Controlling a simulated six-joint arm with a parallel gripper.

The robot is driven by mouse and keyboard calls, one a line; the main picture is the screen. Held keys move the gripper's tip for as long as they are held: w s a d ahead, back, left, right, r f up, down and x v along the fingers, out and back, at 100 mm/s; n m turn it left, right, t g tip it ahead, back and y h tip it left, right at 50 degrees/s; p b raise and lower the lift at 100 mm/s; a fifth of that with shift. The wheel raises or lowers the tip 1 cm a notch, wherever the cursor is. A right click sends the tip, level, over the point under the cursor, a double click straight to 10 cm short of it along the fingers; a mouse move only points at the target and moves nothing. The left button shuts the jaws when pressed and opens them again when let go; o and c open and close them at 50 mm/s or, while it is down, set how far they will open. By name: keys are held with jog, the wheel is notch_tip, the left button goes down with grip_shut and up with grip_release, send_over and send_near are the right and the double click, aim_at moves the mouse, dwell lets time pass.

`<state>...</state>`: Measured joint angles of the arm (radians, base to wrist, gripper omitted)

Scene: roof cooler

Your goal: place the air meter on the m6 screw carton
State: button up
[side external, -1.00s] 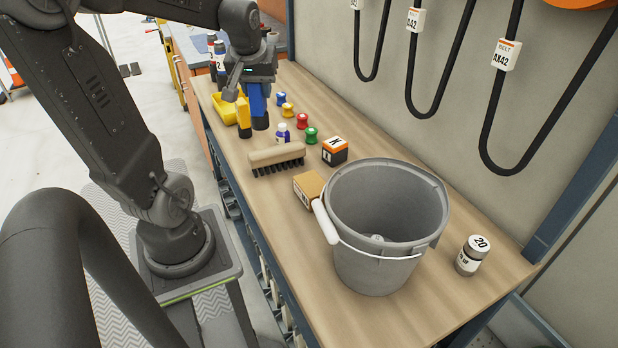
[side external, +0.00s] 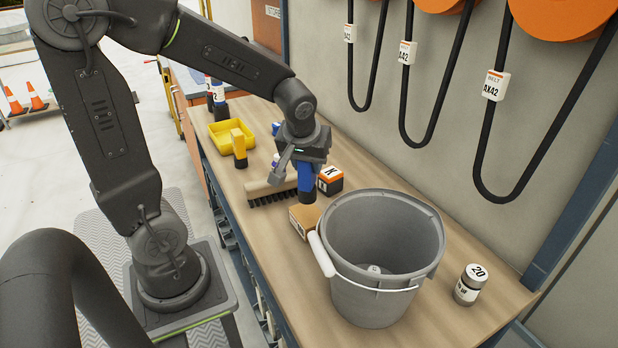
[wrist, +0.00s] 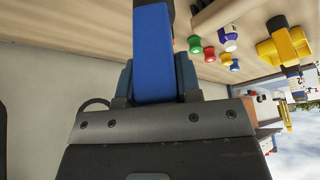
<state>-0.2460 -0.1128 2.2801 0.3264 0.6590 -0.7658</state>
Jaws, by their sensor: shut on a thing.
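My gripper (side external: 305,160) is shut on a blue thing with a dark lower end, which I take to be the air meter (side external: 306,180). It hangs upright between the brush and the orange, white and black K box, its lower end just behind the brown carton. In the wrist view the blue body (wrist: 152,50) sits between the two fingers (wrist: 154,84). The small brown carton (side external: 304,221), likely the M6 screw carton, stands on the bench left of the bucket; its label is not readable.
A grey bucket (side external: 378,295) stands close right of the carton, its white handle grip (side external: 321,254) near the carton. The brush (side external: 268,190) and K box (side external: 330,180) flank the gripper. A yellow-black tool (side external: 238,148) and yellow tray (side external: 228,122) stand behind. A labelled jar (side external: 470,285) is right.

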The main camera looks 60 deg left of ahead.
aim_at(309, 179)
jog(key=shift+w+f, duration=0.1)
jog(key=shift+f, duration=1.95)
jog(key=shift+f, duration=0.15)
jog(key=o, duration=1.1)
jog(key=shift+c, duration=0.2)
